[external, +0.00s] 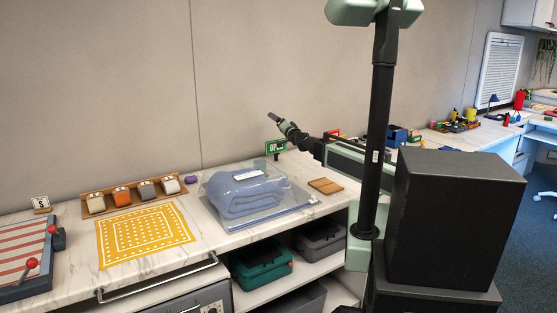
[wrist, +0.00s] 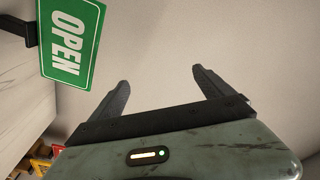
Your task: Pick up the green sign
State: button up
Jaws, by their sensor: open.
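The green sign (external: 277,146) stands on the marble counter near the back wall, in the middle of the external view. In the wrist view the green sign (wrist: 72,40) reads "OPEN" in white and shows at the upper left, turned sideways, on a dark holder. My gripper (external: 274,118) is above the counter close to the sign in the external view. In the wrist view my gripper (wrist: 160,78) has its two dark fingers spread with nothing between them. The sign is outside the fingers, to the left of them, and is not held.
A brown pad (external: 325,186) lies to the right. A yellow patterned mat (external: 145,236) and a rack of rolls (external: 133,195) are at left. The wall (external: 255,70) is close behind.

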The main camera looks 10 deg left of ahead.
jog(key=s+a+f+n+g+y+b, duration=0.1)
jog(key=s+a+f+g+y+b, duration=0.25)
jog(key=s, duration=0.65)
jog(key=m+t+h+b, duration=0.2)
jog(key=m+h+b, duration=0.1)
jog(key=m+b, duration=0.4)
send_near(271, 148)
jog(key=x, duration=0.5)
jog(key=shift+a, duration=0.45)
jog(key=shift+w+d+f+m, duration=0.1)
jog(key=shift+w+d+m, duration=0.05)
jog(key=shift+m, duration=0.25)
jog(key=shift+w, duration=0.2)
jog(key=x, duration=0.7)
jog(key=shift+w, duration=0.4)
jog(key=shift+s, duration=0.1)
jog(key=c, duration=1.4)
jog(key=shift+c, duration=0.2)
